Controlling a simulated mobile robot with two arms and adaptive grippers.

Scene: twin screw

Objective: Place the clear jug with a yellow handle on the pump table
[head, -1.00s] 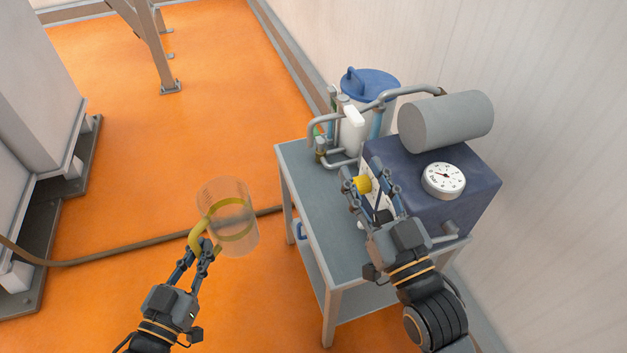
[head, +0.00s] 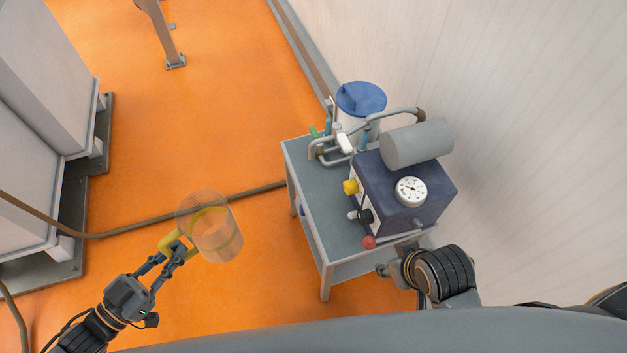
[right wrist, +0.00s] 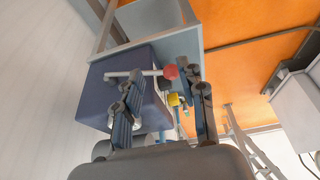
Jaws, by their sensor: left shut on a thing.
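The clear jug (head: 222,240) with its yellow handle (head: 167,242) is in the head view, left of the pump table and above the orange floor. My left gripper (head: 174,252) is shut on the handle and holds the jug tilted, apart from the table. The pump table (head: 316,182) has a grey top, with bare surface along its left side. My right gripper (right wrist: 160,76) is open with nothing between its fingers, facing the pump box.
A dark blue pump box (head: 405,208) with a gauge, a grey cylinder (head: 416,143) and colored knobs fills the table's right side. A blue-lidded container (head: 361,98) and pipes stand at the back. A hose (head: 130,230) crosses the floor. A wall rises on the right.

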